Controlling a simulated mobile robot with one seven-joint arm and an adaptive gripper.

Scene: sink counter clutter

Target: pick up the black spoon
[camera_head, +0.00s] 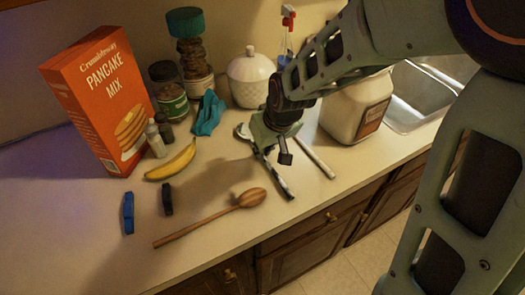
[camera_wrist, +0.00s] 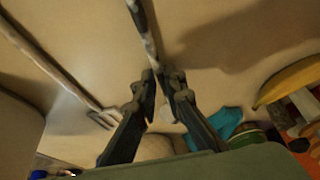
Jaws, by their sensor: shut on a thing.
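The black spoon (camera_head: 280,182) is a long, thin, dark utensil with pale glints, pointing toward the counter's front edge. My gripper (camera_head: 272,153) is over its middle part and hides some of it. In the wrist view the spoon (camera_wrist: 143,25) runs from the top edge down between my two fingertips (camera_wrist: 160,78). The fingers are shut on it. A pale end shows behind the fingers. I cannot tell whether the spoon is clear of the counter.
A pale fork-like utensil (camera_head: 316,161) lies just right of the spoon. A wooden spoon (camera_head: 205,218), a banana (camera_head: 172,161) and a blue cloth (camera_head: 209,113) lie to the left. A large canister (camera_head: 350,108) stands at the right, near the sink (camera_head: 418,95).

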